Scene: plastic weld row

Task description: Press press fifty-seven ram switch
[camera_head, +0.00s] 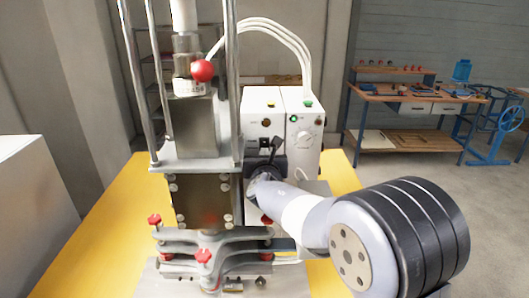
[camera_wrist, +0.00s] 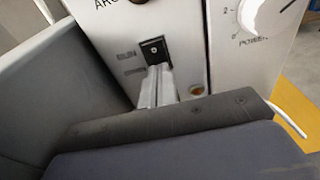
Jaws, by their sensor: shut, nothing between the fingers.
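A small black switch (camera_wrist: 153,50) sits in a dark square housing on the front of a white control box (camera_head: 262,110), with faint lettering that looks like RUN beside it. My gripper (camera_wrist: 158,72) is shut and empty. Its pale fingertips reach the lower edge of the switch in the wrist view; I cannot tell whether they touch it. In the head view my gripper (camera_head: 268,152) is at the front of the box and hides the switch. The press (camera_head: 195,125) stands just left of it, with a red ball knob (camera_head: 202,71).
The yellow table (camera_head: 95,235) is bare at left. A workbench (camera_head: 410,95) stands far right.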

